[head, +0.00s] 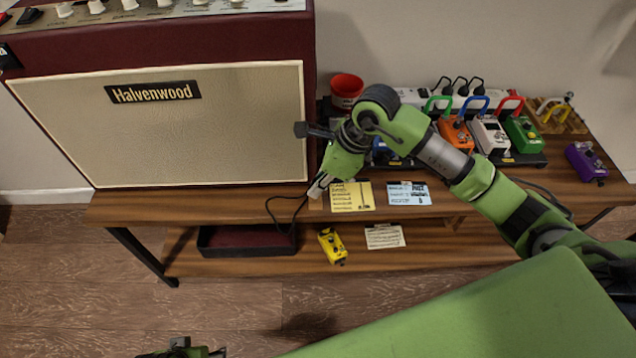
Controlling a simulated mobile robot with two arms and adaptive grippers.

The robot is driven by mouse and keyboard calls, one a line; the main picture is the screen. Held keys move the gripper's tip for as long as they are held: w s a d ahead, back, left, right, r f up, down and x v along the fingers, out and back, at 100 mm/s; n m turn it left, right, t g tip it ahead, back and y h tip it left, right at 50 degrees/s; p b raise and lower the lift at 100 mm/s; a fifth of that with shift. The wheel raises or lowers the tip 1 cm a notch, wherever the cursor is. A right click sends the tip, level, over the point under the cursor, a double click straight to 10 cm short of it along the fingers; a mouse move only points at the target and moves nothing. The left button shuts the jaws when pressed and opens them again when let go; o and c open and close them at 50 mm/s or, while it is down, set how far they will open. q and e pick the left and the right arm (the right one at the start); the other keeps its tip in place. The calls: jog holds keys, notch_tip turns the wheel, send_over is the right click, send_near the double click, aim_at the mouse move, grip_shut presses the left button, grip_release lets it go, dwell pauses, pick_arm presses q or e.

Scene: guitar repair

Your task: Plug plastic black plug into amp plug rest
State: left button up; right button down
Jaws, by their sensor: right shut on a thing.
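My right gripper (319,186) is in front of the amp's lower right corner, above the table's front edge. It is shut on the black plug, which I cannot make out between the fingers. A thin black cable (269,208) loops down from the fingertips over the table edge. The Halvenwood amp (220,130), dark red with a cream grille, stands on the table at the left. I cannot clearly identify its plug rest; a small black piece (8,58) shows at its upper left edge. My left gripper (182,347) is partly cut off at the bottom edge, its jaws unclear.
Pedals, including orange (457,137) and purple (586,161) ones, stand at the right, before a white power strip (412,97). A red cup (346,90) stands behind my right arm. A yellow pedal (332,246) and a dark tray (246,240) are on the lower shelf.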

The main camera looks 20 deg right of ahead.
pick_arm(q)
jog(key=shift+r, duration=0.15)
dwell(0.8)
jog(key=shift+r, duration=0.3)
dwell(0.5)
jog(key=shift+w+r, duration=0.15)
jog(key=shift+r, duration=0.25)
jog(key=shift+f, duration=0.15)
jog(key=shift+s, duration=0.2)
pick_arm(e)
jog(key=shift+f, duration=0.1)
pick_arm(q)
jog(key=shift+b, duration=0.3)
